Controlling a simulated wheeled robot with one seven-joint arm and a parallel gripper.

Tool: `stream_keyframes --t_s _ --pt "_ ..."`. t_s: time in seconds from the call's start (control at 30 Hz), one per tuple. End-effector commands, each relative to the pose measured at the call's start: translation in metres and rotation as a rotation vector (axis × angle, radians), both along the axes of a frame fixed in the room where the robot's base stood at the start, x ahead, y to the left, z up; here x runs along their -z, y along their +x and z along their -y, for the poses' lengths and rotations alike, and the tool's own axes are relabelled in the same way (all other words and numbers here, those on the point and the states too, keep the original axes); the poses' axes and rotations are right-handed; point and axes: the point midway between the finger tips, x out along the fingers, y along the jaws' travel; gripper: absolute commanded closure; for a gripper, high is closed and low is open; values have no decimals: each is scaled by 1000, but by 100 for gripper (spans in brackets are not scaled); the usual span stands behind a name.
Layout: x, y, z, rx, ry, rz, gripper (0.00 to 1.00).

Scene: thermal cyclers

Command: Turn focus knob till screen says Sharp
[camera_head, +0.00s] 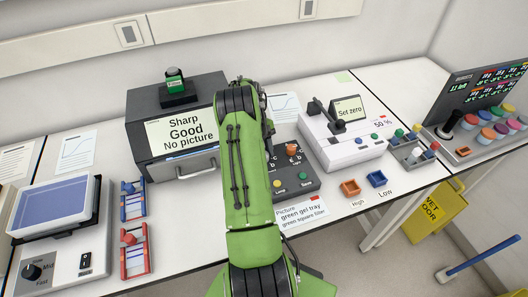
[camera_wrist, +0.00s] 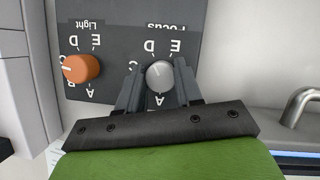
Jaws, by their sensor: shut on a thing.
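The screen (camera_head: 183,134) on the grey imaging box reads "Sharp", "Good" and "No picture". The grey focus knob (camera_wrist: 159,76) shows in the wrist view under the upside-down word "Focus", with letters around it. My gripper (camera_wrist: 158,84) has its two dark fingers on either side of this knob and is shut on it. An orange light knob (camera_wrist: 81,68) sits to the left of it in the wrist view. In the head view my green arm hides the gripper and the focus knob; part of the control panel (camera_head: 305,184) shows to its right.
The panel has a yellow and a green button at its lower edge. A card (camera_head: 301,213) reading "green gel tray" lies in front.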

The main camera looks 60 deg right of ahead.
Motion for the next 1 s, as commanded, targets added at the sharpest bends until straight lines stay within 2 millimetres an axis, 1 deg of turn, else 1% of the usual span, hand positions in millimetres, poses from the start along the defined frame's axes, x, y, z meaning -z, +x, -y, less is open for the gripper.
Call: stream_keyframes --t_s 0.23,0.27,0.4,0.67,0.77,0.87,1.0 --pt "-1 1 1 -2 -5 3 96" --pt "-1 1 1 -2 -5 3 62" --pt "-1 1 1 -3 -2 2 41" --pt "-1 0 0 -2 -1 2 40" --pt "-7 3 2 -2 -3 2 40" --pt "-26 10 6 -4 -6 2 40" --pt "-64 23 15 -4 -8 4 40"
